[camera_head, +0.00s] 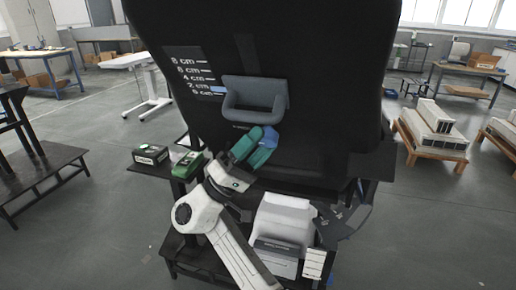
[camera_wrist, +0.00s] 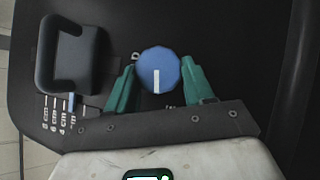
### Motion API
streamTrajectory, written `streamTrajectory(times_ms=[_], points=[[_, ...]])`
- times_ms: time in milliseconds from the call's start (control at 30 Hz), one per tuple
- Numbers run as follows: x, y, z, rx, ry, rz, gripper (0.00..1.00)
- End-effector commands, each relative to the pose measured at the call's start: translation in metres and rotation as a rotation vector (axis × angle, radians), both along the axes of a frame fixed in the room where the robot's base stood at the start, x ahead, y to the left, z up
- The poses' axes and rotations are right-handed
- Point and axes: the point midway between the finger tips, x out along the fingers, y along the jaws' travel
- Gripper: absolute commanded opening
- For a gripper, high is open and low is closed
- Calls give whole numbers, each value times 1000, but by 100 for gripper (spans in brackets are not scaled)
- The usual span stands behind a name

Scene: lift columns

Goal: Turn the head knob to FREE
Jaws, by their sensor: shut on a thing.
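The head knob (camera_wrist: 158,72) is a blue, many-sided dial on the black panel (camera_wrist: 240,50). Its white pointer line runs from the middle toward the bottom of the wrist view. My gripper (camera_wrist: 158,64) has one green finger on each side of the knob and is shut on it. Lettering around the knob is mostly hidden or too small to read, so I cannot tell which label the pointer faces.
A cm scale (camera_head: 192,77) with a blue marker (camera_head: 217,89) near 2 cm is left of the handle. A small dark box (camera_head: 150,155) and a green box (camera_head: 187,163) stand left of my arm. Tables and pallets stand farther off, with open floor between.

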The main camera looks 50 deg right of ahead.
Motion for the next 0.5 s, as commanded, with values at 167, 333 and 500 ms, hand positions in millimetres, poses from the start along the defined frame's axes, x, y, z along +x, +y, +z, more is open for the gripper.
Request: streamTrajectory(times_ms=[167, 333, 500], points=[[0, -1, -3, -28, 82, -59, 22], [0, -1, -3, -45, 131, -97, 22], [0, -2, -3, -55, 154, -116, 22]])
